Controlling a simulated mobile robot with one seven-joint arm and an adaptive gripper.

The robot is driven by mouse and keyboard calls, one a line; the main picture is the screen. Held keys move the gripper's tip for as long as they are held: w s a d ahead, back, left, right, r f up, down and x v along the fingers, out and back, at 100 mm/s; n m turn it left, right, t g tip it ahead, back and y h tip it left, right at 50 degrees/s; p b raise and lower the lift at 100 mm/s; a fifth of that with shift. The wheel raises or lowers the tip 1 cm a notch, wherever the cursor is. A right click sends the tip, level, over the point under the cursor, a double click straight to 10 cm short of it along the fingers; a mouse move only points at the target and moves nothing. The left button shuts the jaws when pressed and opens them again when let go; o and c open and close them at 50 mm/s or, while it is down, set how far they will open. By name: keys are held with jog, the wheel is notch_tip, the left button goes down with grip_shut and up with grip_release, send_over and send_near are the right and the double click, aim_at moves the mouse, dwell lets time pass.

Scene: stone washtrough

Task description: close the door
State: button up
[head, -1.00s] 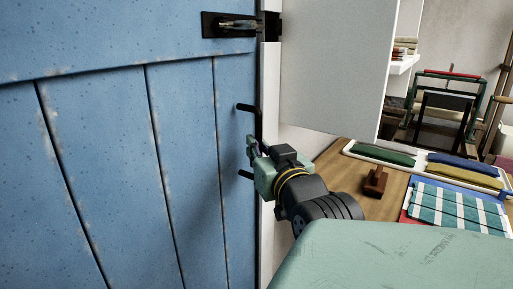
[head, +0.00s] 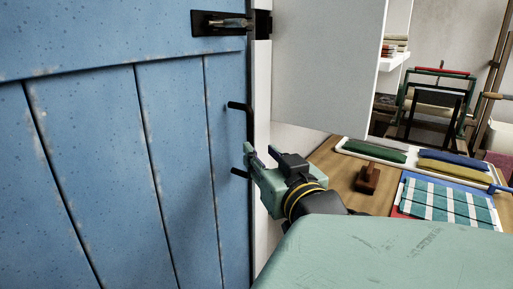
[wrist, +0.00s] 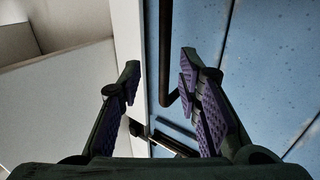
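The blue plank door (head: 110,150) fills the left of the head view. Its right edge lies along the white frame (head: 262,110), with no clear gap visible. A black bar handle (head: 240,106) stands near that edge, its middle partly hidden by my gripper. My gripper (head: 258,155) is just right of the handle, with its fingers apart. In the wrist view, my gripper (wrist: 160,88) is open and empty between its purple-padded fingers. There the handle (wrist: 166,60) shows between the fingers, nearer the right one, and the blue door (wrist: 260,60) lies behind it.
A black latch (head: 230,23) spans the door's upper edge and frame. A white panel (head: 325,70) stands right of the frame. A wooden table (head: 345,185) holds folded cloths (head: 445,203) and a brown wooden block (head: 368,178). A green-framed rack (head: 437,100) stands behind.

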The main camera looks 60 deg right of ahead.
jog(key=v, duration=0.7)
jog(key=shift+s, duration=0.1)
dwell(0.4)
